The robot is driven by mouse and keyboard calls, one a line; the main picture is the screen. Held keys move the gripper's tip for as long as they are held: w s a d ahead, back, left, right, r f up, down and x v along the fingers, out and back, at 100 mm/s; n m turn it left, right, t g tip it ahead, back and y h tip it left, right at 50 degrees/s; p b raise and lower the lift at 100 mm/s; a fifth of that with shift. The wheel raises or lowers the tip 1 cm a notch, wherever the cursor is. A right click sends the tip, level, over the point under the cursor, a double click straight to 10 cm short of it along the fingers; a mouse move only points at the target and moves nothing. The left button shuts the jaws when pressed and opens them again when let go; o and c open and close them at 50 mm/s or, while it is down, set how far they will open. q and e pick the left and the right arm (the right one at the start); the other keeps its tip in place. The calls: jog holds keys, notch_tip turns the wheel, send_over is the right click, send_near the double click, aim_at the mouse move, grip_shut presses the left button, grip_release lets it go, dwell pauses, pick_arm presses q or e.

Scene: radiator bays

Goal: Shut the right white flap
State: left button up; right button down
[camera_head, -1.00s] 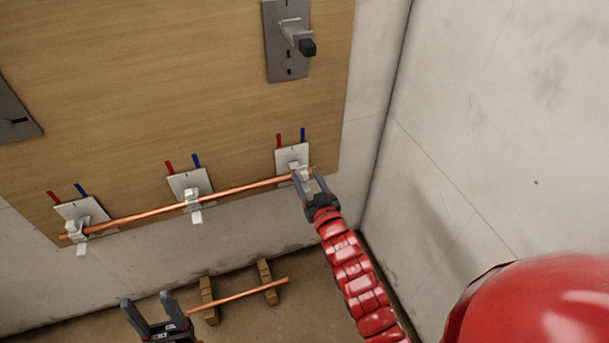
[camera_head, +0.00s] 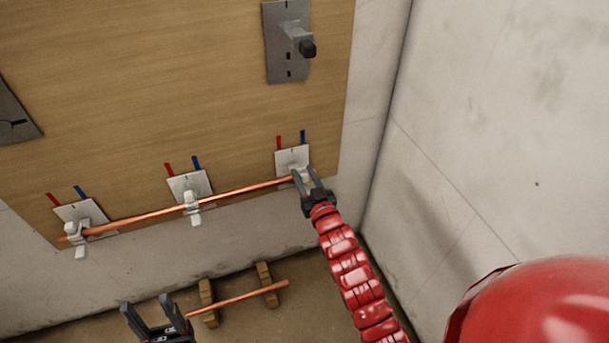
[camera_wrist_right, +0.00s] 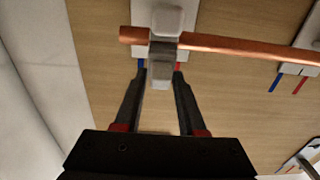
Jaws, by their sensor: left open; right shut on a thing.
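The right white flap (camera_head: 303,177) is part of the clip on the right white plate (camera_head: 291,158), low on the wooden board. My right gripper (camera_head: 305,173) is at this flap, its fingers on either side of it and shut on it. In the right wrist view the white clip (camera_wrist_right: 168,18) stands at the copper pipe (camera_wrist_right: 225,44), with my right gripper's fingertips (camera_wrist_right: 161,70) close by. Exactly how far the flap is turned is hard to tell. My left gripper (camera_head: 150,305) is open and empty at the bottom left.
The copper pipe (camera_head: 140,216) runs across the three clips. Middle (camera_head: 193,209) and left (camera_head: 78,240) white flaps hang down. A shorter pipe (camera_head: 240,297) lies on wooden blocks (camera_head: 265,284) near my left gripper. A grey lever plate (camera_head: 287,65) is above; a wall stands right.

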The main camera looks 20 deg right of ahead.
jog(key=shift+w+r+g+p, duration=0.1)
jog(key=shift+r+g+p, duration=0.2)
jog(key=shift+p, duration=0.4)
jog(key=g+p, duration=0.2)
jog(key=p, duration=0.1)
jog(key=w+g+p, duration=0.1)
jog(key=g+p, duration=0.1)
jog(key=p, duration=0.1)
jog(key=w+r+g+p, duration=0.1)
jog(key=g+p, duration=0.1)
jog(key=p, duration=0.1)
jog(key=shift+w+p, duration=0.15)
jog(key=shift+p, duration=0.25)
jog(key=g+p, duration=0.1)
jog(key=w+g, duration=0.1)
jog(key=shift+a+f+g+p, duration=0.1)
jog(key=shift+f+g+p, duration=0.15)
jog(key=shift+g+p, duration=0.1)
jog(key=shift+w+f+g, duration=0.2)
jog(key=shift+w+g, duration=0.05)
jog(key=shift+g, duration=0.5)
jog(key=shift+w+f+g+p, duration=0.3)
jog(key=shift+g, duration=0.7)
jog(key=shift+f, duration=0.1)
